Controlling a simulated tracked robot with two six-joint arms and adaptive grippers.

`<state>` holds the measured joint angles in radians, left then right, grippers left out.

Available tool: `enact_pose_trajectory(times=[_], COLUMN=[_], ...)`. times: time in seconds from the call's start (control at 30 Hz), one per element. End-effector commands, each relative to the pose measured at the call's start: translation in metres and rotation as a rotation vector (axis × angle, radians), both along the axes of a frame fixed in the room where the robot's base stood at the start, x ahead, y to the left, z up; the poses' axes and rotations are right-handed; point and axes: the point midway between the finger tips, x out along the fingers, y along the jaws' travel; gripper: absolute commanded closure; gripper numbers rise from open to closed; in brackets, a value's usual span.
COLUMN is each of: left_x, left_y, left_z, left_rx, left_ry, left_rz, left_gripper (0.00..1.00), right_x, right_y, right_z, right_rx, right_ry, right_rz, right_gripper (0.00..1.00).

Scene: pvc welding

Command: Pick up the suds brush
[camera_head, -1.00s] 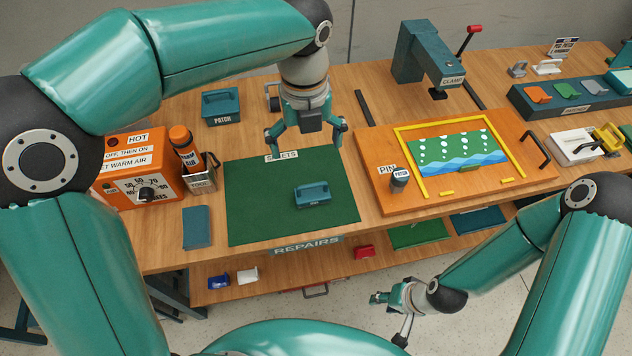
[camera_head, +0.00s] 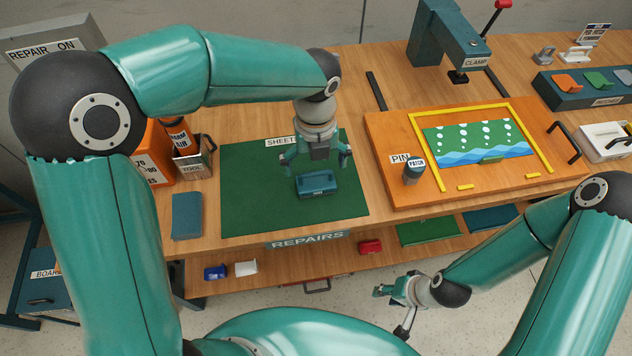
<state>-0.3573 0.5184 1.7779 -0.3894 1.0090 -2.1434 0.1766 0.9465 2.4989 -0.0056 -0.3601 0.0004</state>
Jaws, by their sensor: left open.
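No object is labelled as a suds brush, and I cannot tell for sure which one it is. A teal block with a raised handle (camera_head: 316,184) lies on the green mat (camera_head: 248,208). My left gripper (camera_head: 317,164) points down just above and behind this block, with its fingers spread to either side and nothing between them. A gap to the block seems to remain. My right gripper (camera_head: 392,308) hangs low in front of the bench, away from the block, with its fingers apart and empty.
An orange board (camera_head: 386,160) with a yellow frame and a PATCH-labelled cylinder (camera_head: 414,171) is right of the mat. A blue pad (camera_head: 186,215) and a tool holder (camera_head: 193,165) are left. A clamp (camera_head: 450,45) stands behind. A white tray (camera_head: 606,145) is far right.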

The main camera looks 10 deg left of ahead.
Motion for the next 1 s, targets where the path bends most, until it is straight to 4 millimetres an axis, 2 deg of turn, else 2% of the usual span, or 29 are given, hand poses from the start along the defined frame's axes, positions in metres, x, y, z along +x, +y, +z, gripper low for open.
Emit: enact_pose_trajectory(times=[0.1, 0.33, 0.6, 0.9, 1.0], left_x=[0.0, 0.002, 0.007, 0.007, 0.007], left_y=[0.0, 0.001, 0.001, 0.001, 0.001], left_z=[-0.013, -0.027, -0.063, -0.069, -0.069], left_rx=[0.001, 0.001, 0.0, -0.001, -0.001], left_ry=[0.0, 0.001, 0.002, -0.001, -0.001], left_rz=[0.0, 0.001, 0.001, 0.0, 0.0], left_gripper=[0.0, 0.0, 0.0, 0.0, 0.15], right_x=[0.0, 0.0, 0.0, 0.0, 0.0], right_y=[0.0, 0.0, 0.0, 0.0, 0.0], right_z=[-0.001, 0.001, 0.004, 0.004, 0.004], right_rx=[0.0, 0.0, 0.0, 0.0, 0.0], right_ry=[0.0, 0.0, 0.0, 0.0, 0.0], right_rz=[0.0, 0.0, 0.0, 0.0, 0.0], right_gripper=[0.6, 0.6, 0.6, 0.6, 0.6])
